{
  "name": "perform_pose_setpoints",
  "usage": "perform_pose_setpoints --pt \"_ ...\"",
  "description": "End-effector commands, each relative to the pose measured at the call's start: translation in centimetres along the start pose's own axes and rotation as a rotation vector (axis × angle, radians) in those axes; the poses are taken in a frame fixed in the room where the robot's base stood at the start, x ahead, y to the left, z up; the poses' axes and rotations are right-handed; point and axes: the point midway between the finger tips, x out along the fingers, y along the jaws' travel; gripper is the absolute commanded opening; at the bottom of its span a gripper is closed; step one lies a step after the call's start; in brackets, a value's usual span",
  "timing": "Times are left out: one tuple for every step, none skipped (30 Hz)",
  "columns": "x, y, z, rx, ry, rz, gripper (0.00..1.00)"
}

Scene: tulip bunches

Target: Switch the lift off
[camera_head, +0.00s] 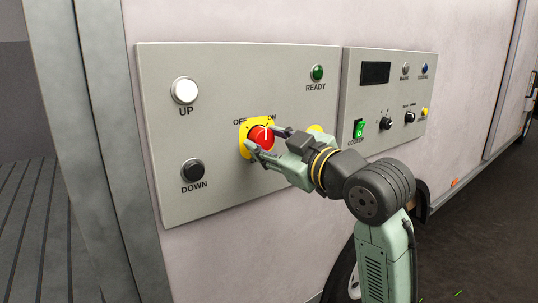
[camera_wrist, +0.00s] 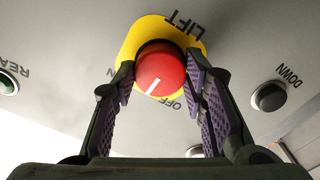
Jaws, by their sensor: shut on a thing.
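The lift switch is a red round knob (camera_head: 259,133) with a white mark, set on a yellow plate (camera_head: 244,141) lettered OFF and ON. The red knob (camera_wrist: 163,67) also shows in the wrist view, where the plate reads LIFT and OFF. In the head view its white mark points up, toward the ON side. In the wrist view the fingers of my gripper (camera_wrist: 160,70) flank the knob.
The grey panel (camera_head: 215,190) also bears a white UP button (camera_head: 185,91), a black DOWN button (camera_head: 192,169) and a green READY lamp (camera_head: 317,73). To the right, a second panel (camera_head: 400,139) has a green cooling switch (camera_head: 359,129) and small dials.

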Motion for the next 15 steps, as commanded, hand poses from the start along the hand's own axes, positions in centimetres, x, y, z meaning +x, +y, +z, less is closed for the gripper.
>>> perform_pose_setpoints --pt "0.00 -0.25 0.34 -0.044 0.000 -0.001 0.11" --pt "0.00 -0.24 0.33 -0.073 0.000 -0.001 0.11" --pt "-0.01 -0.22 0.33 -0.111 -0.001 -0.001 0.11" --pt "0.00 -0.21 0.35 -0.139 -0.001 -0.001 0.11" --pt "0.00 -0.21 0.34 -0.167 -0.001 -0.001 0.11" --pt "-0.01 -0.22 0.30 -0.206 0.000 -0.001 0.11" --pt "-0.01 -0.22 0.29 -0.234 0.000 -0.001 0.11" --pt "0.00 -0.23 0.29 -0.262 0.000 -0.001 0.11" --pt "0.01 -0.23 0.30 -0.300 0.000 -0.001 0.11" --pt "0.01 -0.22 0.29 -0.328 0.000 -0.001 0.11" --pt "0.02 -0.21 0.27 -0.356 0.000 -0.001 0.11" --pt "0.02 -0.21 0.27 -0.393 0.000 -0.001 0.11" --pt "0.02 -0.21 0.27 -0.421 0.000 -0.002 0.11" --pt "0.02 -0.21 0.26 -0.449 0.000 -0.002 0.11" --pt "0.01 -0.21 0.23 -0.485 0.000 -0.002 0.11"
